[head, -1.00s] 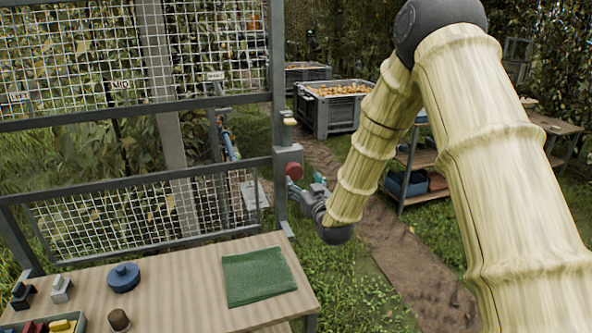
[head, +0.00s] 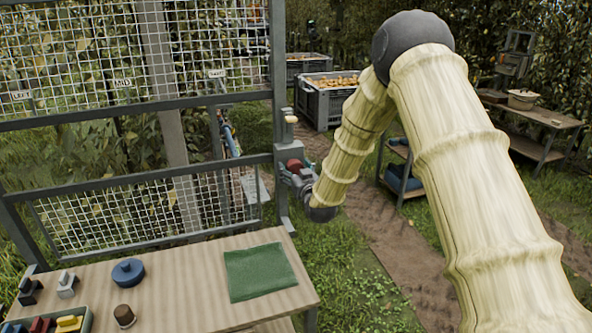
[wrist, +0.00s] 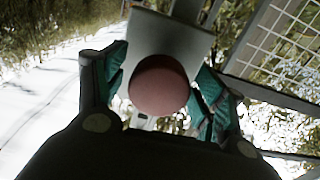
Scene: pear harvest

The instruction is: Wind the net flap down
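Two framed wire-mesh panels stand at the left in the head view: an upper one (head: 205,106) with LEFT, MID and RIGHT tags, and a lower one (head: 160,243). A gap lies between them; I cannot tell which is the flap. On the grey post (head: 278,60) at their right sits a red round knob (head: 295,164), with a pale handle (head: 291,119) above it. My gripper (head: 293,172) is at the red knob. In the wrist view, the red knob (wrist: 158,85) lies between the spread teal-padded fingers of my gripper (wrist: 160,92). Whether they touch it is unclear.
A wooden table (head: 190,280) in front holds a green cloth (head: 260,271), a blue round object (head: 127,271), a brown cup (head: 124,315) and a tray of coloured pieces (head: 85,320). Fruit crates (head: 322,108) stand behind. Shelves and a bench (head: 545,115) are at the right.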

